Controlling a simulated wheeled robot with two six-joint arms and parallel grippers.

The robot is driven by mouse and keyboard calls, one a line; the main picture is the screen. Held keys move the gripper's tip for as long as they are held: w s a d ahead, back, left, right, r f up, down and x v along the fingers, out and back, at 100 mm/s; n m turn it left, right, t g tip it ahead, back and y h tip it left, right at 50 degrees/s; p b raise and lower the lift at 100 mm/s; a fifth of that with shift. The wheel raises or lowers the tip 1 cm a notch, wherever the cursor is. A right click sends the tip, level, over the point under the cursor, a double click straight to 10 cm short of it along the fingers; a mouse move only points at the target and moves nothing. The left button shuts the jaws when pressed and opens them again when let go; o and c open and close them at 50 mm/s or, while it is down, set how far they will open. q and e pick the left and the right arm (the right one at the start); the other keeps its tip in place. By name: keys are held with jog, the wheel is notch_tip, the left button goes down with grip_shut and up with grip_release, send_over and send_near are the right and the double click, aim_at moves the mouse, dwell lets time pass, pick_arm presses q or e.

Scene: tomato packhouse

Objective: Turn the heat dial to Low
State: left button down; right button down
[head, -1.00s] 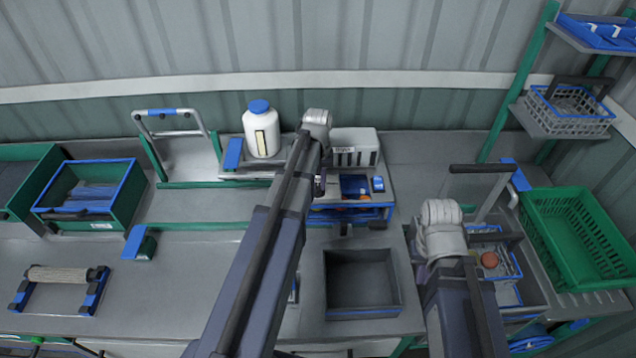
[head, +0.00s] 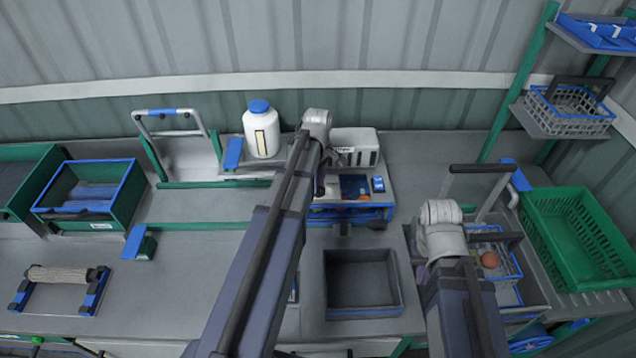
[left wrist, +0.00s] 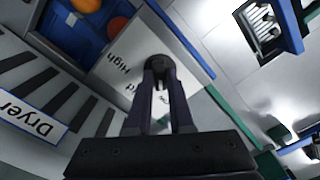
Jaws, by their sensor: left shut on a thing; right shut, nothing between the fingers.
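The heat dial (left wrist: 157,66) is a dark round knob on a pale panel (left wrist: 118,72) of the dryer. In the left wrist view the word "High" reads beside it, and part of another word is cut off by my fingers. No "Low" mark or pointer can be read. My left gripper (left wrist: 161,82) is shut on the dial. In the head view my left gripper (head: 320,183) is at the dryer (head: 356,147), and my arm hides the dial. My right gripper (head: 423,270) is mostly hidden by its own arm, shut and empty.
A white bottle with a blue cap (head: 260,130) stands left of the dryer. An open grey bin (head: 362,312) is in front of it. A green crate (head: 583,235) is at the right. The bench at left centre is mostly clear.

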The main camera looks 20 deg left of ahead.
pick_arm(q)
jog(key=shift+n, duration=1)
jog(key=c, duration=0.8)
grip_release()
jog(key=shift+r, duration=0.1)
notch_tip(320, 180, up, 8)
jog(key=p, duration=0.8)
jog(key=shift+f, duration=0.25)
